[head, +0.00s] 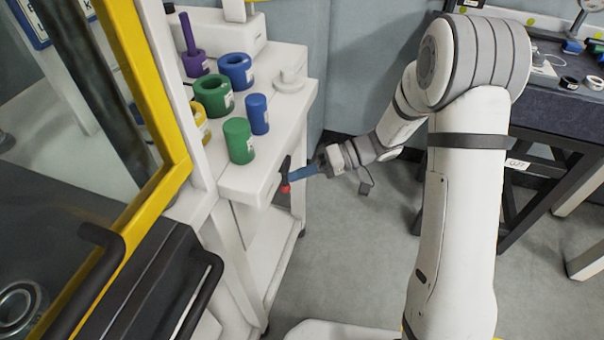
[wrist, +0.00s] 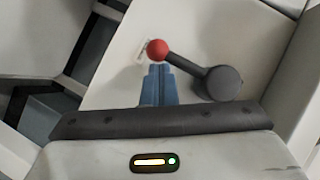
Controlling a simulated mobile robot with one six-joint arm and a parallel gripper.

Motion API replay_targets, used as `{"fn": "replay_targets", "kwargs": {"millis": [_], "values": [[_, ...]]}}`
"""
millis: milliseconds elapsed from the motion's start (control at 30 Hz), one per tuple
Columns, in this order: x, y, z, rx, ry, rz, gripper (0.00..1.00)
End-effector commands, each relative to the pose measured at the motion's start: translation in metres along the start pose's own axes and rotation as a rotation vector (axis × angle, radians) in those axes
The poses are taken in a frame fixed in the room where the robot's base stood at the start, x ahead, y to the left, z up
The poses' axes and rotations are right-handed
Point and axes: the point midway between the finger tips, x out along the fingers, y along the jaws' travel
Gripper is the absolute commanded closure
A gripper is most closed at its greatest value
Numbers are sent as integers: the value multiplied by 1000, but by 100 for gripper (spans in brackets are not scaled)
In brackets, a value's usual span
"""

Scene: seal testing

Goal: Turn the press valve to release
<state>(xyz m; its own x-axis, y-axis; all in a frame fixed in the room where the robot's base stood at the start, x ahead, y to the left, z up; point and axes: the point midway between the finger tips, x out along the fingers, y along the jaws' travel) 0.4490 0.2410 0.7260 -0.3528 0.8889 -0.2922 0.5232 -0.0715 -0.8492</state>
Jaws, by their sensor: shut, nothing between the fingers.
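The press valve is a dark lever with a round hub (wrist: 222,83) and a red ball knob (wrist: 157,49), on the white front face of the press bench. In the head view the red knob (head: 285,188) shows at the bench's right end, with the dark lever rising from it. My gripper (wrist: 158,70) has its blue fingers shut with nothing between them. The fingertips are right at the red knob in the wrist view; whether they touch it I cannot tell. In the head view my gripper (head: 296,175) reaches the lever from the right.
Green (head: 239,140) and blue (head: 257,114) cylinders, several rings and a purple plunger (head: 190,46) stand on the white bench (head: 262,171) above the valve. A yellow-framed press guard (head: 150,90) is at left. A dark table (head: 545,95) stands at right. Floor between is clear.

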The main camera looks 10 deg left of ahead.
Motion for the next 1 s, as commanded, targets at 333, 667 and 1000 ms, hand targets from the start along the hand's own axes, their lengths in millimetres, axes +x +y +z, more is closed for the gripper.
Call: {"fn": "replay_targets", "kwargs": {"millis": [333, 667, 1000], "values": [[-5, 1, -1, 4, 6, 5, 100], [-53, -6, -22, 3, 11, 5, 100], [-116, -7, -21, 2, 8, 3, 100]]}}
